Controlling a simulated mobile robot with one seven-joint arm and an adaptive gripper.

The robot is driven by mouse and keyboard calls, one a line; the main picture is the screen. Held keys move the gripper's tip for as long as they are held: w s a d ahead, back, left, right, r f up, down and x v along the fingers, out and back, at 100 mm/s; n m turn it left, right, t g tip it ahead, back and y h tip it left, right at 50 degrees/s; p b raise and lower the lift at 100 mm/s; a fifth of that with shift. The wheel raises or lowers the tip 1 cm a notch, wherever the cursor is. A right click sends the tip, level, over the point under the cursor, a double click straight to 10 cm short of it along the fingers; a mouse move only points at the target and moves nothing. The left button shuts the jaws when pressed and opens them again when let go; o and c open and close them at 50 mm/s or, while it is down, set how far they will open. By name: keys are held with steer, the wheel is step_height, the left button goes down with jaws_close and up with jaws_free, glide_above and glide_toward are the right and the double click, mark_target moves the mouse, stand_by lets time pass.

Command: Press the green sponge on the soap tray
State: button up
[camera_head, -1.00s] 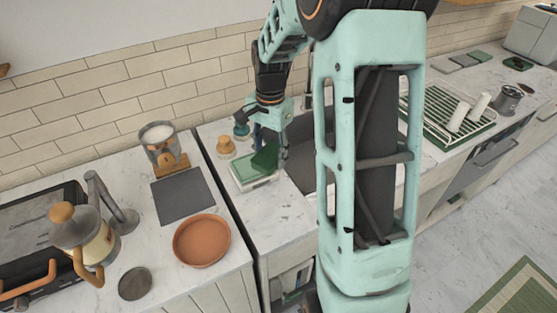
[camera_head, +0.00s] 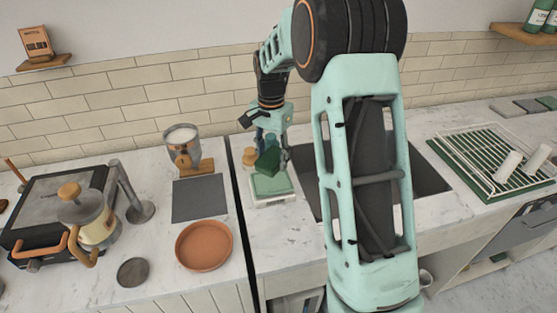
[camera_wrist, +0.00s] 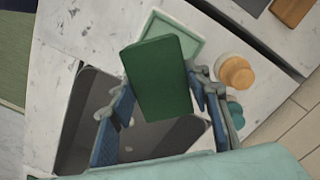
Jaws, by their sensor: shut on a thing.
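The green sponge (camera_wrist: 160,80) is a dark green block. My gripper (camera_wrist: 158,95) is shut on it, with one finger on each side. In the head view the sponge (camera_head: 268,160) sits just above the far part of the soap tray, below my gripper (camera_head: 269,143). The soap tray (camera_head: 272,188) is pale green with a light rim and lies on the marble counter left of the sink. In the wrist view the tray (camera_wrist: 185,30) shows partly behind the sponge. I cannot tell whether the sponge touches the tray.
A wooden-topped brush or knob (camera_wrist: 236,73) and a teal bottle (camera_wrist: 236,112) stand beside the tray. The sink (camera_head: 420,175) is to the right. A terracotta dish (camera_head: 204,246), a grey mat (camera_head: 199,198) and a grinder cup (camera_head: 182,146) are on the left counter.

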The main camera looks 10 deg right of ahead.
mark_target(271, 182)
steer(key=shift+w+a+f, duration=0.15)
steer(key=shift+f+b, duration=2)
steer(key=shift+f, duration=0.9)
steer(key=shift+f+b, duration=0.65)
steer(key=shift+f, duration=0.4)
steer(key=shift+r, duration=0.1)
steer(key=shift+r+p, duration=2.35)
steer(key=shift+r, duration=1.15)
steer(key=shift+f, duration=0.1)
steer(key=s+f+n, duration=0.3)
steer(key=s+n, duration=0.6)
steer(key=s, duration=0.2)
steer(key=shift+s+f, duration=0.4)
